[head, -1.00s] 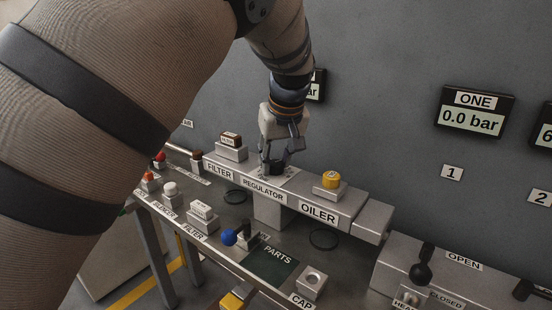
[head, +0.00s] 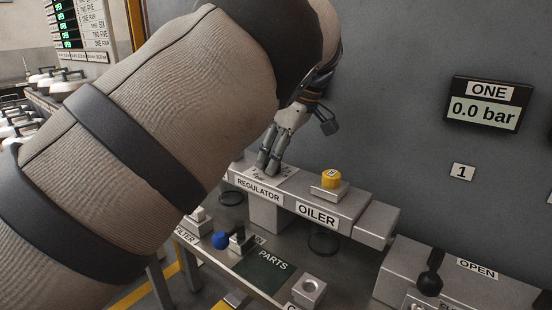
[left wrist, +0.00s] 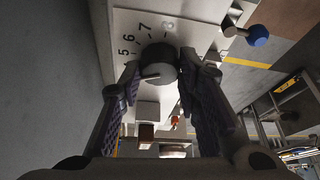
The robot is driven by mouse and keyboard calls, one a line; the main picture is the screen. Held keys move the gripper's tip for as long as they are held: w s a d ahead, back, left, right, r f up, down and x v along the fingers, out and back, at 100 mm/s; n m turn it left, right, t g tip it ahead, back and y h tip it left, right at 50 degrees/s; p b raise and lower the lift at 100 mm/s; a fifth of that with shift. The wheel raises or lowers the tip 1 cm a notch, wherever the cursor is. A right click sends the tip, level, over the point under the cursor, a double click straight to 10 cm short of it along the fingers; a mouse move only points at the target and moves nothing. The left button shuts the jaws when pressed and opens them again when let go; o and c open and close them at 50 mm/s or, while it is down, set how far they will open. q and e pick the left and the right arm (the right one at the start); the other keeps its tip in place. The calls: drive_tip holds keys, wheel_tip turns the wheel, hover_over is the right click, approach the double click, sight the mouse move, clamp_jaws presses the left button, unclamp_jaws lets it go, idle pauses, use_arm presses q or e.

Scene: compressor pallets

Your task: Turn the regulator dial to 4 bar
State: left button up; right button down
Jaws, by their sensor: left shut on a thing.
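The regulator dial (left wrist: 160,62) is a dark round knob on a pale plate (left wrist: 125,22) with printed numbers; 5, 6, 7 and a fainter 8 show. A pale line on the dial points toward the left side of the left wrist view; I cannot tell its exact number. My left gripper (head: 267,166) is shut on the dial, above the REGULATOR label (head: 258,190). Its fingers (left wrist: 158,78) flank the knob in the left wrist view. In the head view the fingers hide the dial. My right gripper is out of view.
A yellow cap (head: 331,178) sits on the OILER block to the right. Display ONE (head: 486,103) on the wall reads 0.0 bar. A black-knobbed lever (head: 430,280) stands at lower right.

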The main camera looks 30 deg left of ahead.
use_arm(q)
drive_tip(key=shift+n, duration=0.5)
drive_tip(key=o, duration=1.1)
drive_tip(key=shift+o, duration=0.2)
drive_tip(key=v, duration=0.7)
drive_tip(key=shift+r, duration=0.25)
drive_tip(key=shift+w, duration=0.15)
